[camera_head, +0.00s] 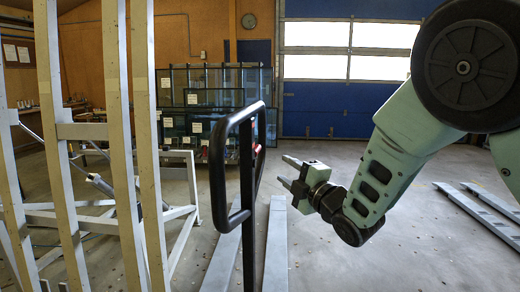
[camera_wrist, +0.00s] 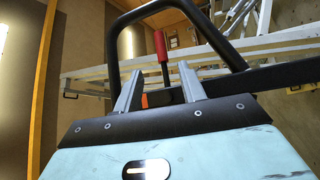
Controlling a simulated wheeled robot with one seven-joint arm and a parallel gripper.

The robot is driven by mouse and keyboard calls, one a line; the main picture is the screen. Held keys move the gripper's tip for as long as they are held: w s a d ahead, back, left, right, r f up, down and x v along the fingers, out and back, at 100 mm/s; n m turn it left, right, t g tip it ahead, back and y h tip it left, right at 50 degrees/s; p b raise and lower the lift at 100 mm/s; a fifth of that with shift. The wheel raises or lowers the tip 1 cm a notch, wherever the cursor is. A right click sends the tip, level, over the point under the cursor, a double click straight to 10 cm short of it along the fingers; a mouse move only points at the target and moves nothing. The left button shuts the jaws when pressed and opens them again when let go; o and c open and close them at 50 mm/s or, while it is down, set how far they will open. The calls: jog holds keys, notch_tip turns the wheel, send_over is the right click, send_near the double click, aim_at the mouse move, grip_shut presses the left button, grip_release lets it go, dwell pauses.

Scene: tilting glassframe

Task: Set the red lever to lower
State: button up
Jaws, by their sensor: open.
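The red lever (camera_wrist: 161,46) shows in the wrist view as a red grip on a dark shaft, standing up in the picture between and beyond my fingertips. In the head view only a small red patch (camera_head: 256,149) shows beside the black post; the rest is hidden or too small to tell. My gripper (camera_head: 287,172) is open and empty, to the right of the black handle frame (camera_head: 217,170), with its fingers pointing left. In the wrist view my gripper (camera_wrist: 160,74) has its two grey fingers apart, with no visible contact with the lever.
The black frame (camera_wrist: 113,62) loops around the lever in the wrist view. Tall pale beams (camera_head: 114,120) of the glass frame stand at the left. Racked glass panes (camera_head: 215,100) stand behind. Grey rails (camera_head: 276,250) lie on the floor. Open floor lies right of them.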

aim_at(257, 150)
jog(key=p+x, duration=0.3)
jog(key=x, duration=1.1)
jog(key=shift+w+a, duration=0.1)
jog(key=shift+w, duration=0.2)
grip_shut()
